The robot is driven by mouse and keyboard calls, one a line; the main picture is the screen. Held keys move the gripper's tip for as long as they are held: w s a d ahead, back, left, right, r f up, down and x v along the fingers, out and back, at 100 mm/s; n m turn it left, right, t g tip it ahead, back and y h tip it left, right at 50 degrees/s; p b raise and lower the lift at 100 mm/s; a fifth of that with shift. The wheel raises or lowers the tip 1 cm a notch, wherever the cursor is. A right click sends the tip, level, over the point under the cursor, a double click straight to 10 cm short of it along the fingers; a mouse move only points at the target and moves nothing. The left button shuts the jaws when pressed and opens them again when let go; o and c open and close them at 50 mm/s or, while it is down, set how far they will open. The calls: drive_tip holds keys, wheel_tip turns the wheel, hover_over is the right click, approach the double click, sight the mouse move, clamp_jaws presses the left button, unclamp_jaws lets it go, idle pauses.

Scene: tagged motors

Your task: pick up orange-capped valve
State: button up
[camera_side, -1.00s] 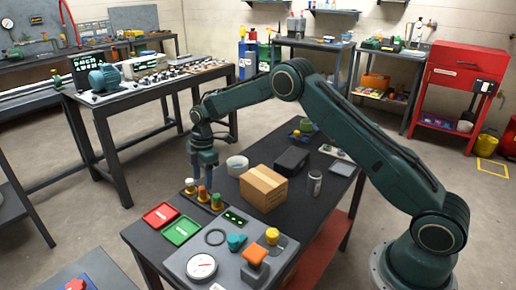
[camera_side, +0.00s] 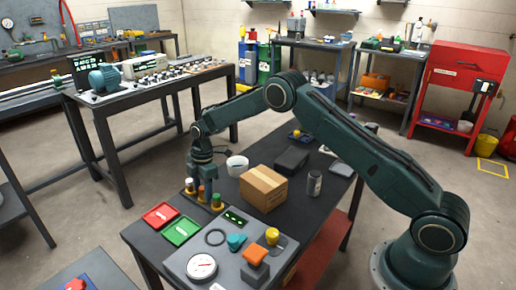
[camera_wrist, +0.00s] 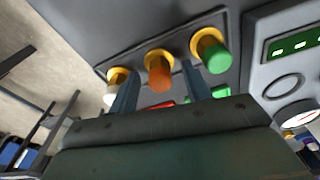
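Three capped valves stand in a row on a dark plate near the table's front left. The orange-capped valve (camera_side: 202,195) is the middle one, and it also shows in the wrist view (camera_wrist: 159,75). The white-capped valve (camera_side: 189,186) is on its left and the green-capped valve (camera_side: 217,202) on its right. My gripper (camera_side: 202,190) points down at the row. In the wrist view, my gripper's two fingers (camera_wrist: 160,88) are apart, one on each side of the orange cap, with visible gaps. Contact with the neighbouring valves cannot be judged.
A red tray (camera_side: 161,215) and a green tray (camera_side: 181,230) lie in front of the valves. A cardboard box (camera_side: 263,188) stands to the right, and a white bowl (camera_side: 237,166) behind. A grey panel (camera_side: 232,272) with a gauge (camera_side: 201,267) is at the front.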

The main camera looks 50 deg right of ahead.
sight(202, 187)
clamp_jaws()
drive_tip(key=shift+r, duration=0.1)
wheel_tip(202, 187, up, 20)
idle(0.7)
idle(0.5)
